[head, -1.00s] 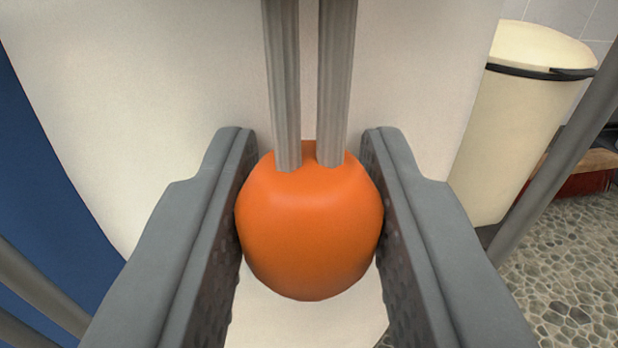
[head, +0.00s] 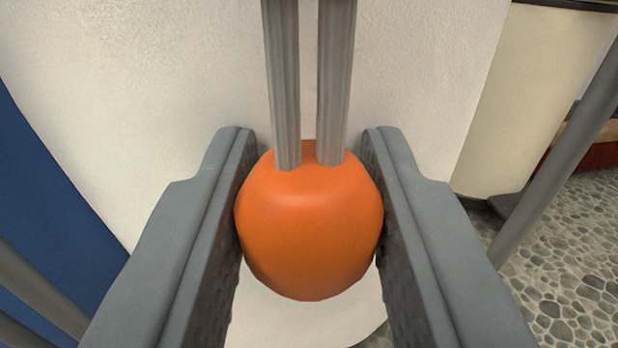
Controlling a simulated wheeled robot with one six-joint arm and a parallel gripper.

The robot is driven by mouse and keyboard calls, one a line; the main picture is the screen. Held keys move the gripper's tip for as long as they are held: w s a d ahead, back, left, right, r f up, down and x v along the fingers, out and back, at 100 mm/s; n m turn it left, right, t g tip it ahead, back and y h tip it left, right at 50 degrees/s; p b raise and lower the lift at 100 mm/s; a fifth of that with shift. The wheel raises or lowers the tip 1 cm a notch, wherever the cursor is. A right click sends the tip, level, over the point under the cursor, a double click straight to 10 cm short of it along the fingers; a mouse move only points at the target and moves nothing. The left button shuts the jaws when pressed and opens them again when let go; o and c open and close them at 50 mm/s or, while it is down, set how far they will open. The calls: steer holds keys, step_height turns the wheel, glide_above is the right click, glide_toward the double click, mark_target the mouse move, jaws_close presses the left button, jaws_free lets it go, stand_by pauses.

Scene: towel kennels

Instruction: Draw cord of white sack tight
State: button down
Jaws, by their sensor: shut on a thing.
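The white sack (head: 160,100) fills the middle of the head view behind my gripper. Two grey cord strands (head: 333,80) run down from the top of the view, side by side, into an orange toggle (head: 309,225). My gripper (head: 309,215) is shut on the toggle, with one finger pressed against each side. The toggle hangs in front of the sack's face. The sack's mouth and the upper ends of the cord are out of view, so I cannot tell how tight the mouth is.
A blue surface (head: 50,190) stands at the left. A cream bin (head: 525,110) stands at the right behind the sack. Grey poles cross the lower left and the right side (head: 565,150). The pebbled floor (head: 570,260) at the lower right looks clear.

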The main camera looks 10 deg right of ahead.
steer(key=shift+s+f, duration=0.1)
steer(key=shift+f, duration=0.1)
steer(key=c, duration=1.1)
jaws_free()
steer(key=shift+f, duration=0.1)
steer(key=s+a, duration=0.2)
steer(key=s, duration=0.9)
steer(key=shift+s, duration=0.35)
